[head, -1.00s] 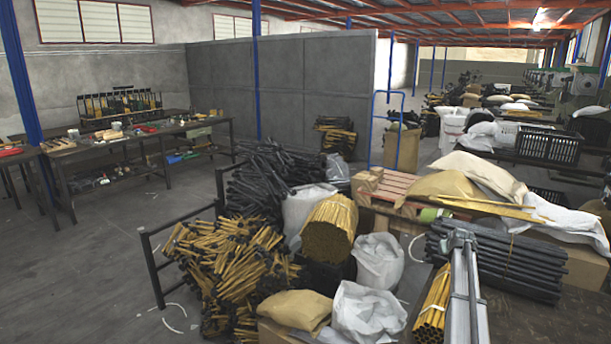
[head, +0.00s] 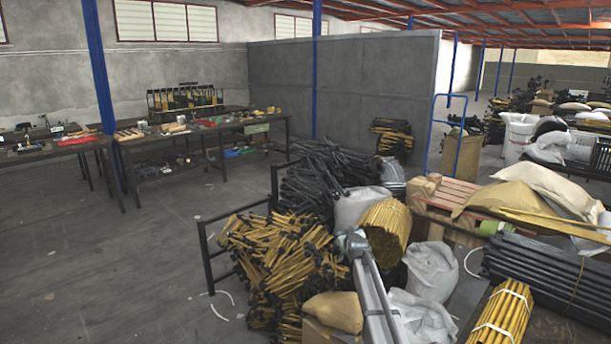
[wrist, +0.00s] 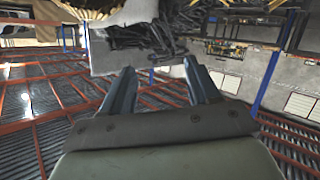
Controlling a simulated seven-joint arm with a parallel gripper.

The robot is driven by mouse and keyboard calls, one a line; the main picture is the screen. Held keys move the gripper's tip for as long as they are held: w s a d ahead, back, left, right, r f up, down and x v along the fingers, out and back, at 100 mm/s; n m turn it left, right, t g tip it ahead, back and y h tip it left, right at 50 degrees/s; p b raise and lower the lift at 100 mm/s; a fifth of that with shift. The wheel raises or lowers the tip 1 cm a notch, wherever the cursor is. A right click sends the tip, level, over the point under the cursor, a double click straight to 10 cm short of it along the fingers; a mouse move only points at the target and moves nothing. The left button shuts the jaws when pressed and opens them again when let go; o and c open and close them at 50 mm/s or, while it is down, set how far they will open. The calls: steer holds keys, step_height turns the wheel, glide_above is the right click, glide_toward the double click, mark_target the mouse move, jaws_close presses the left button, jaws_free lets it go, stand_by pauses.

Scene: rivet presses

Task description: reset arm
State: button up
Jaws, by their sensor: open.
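My gripper (wrist: 158,84) shows in the wrist view with its two dark fingers apart and nothing between them. The wrist view is upside down, with the red roof beams below the fingers and the floor side above. In the head view my grey arm link (head: 372,290) rises from the bottom edge in front of the stacked goods. The gripper itself cannot be made out in the head view.
Piles of yellow-ended rods (head: 275,255), a white sack (head: 430,270) and a bundle of yellow tubes (head: 503,318) lie around the arm. A black rail (head: 205,250) stands to the left. Workbenches (head: 205,127) stand farther back. The floor (head: 110,260) at left is clear.

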steer(key=s+a+f+n+y, duration=0.1)
steer(key=s+a+f, duration=0.15)
steer(key=a, duration=0.55)
steer(key=s+a+f+n+y, duration=0.1)
steer(key=s+a+f+y, duration=0.15)
steer(key=a, duration=0.65)
steer(key=s+d+f+m+g+h, duration=0.1)
steer(key=s+d+f+g, duration=0.3)
steer(key=s+f, duration=0.95)
steer(key=s+d+f+m+g+h, duration=0.15)
steer(key=s+d+f+g, duration=0.25)
steer(key=s+f, duration=0.9)
steer(key=s+d+f+g, duration=0.2)
steer(key=s+f, duration=0.3)
steer(key=s, duration=0.3)
steer(key=s+d+f+m+g+h, duration=0.1)
steer(key=s+d+f+g, duration=0.1)
steer(key=s+f, duration=0.45)
steer(key=s+d+f+g, duration=0.3)
steer(key=s, duration=0.7)
steer(key=s+d+m+g, duration=0.1)
steer(key=s+g, duration=0.5)
steer(key=s, duration=1.9)
steer(key=shift+s+d+m, duration=0.25)
steer(key=shift+d+m, duration=0.1)
steer(key=shift+d, duration=0.25)
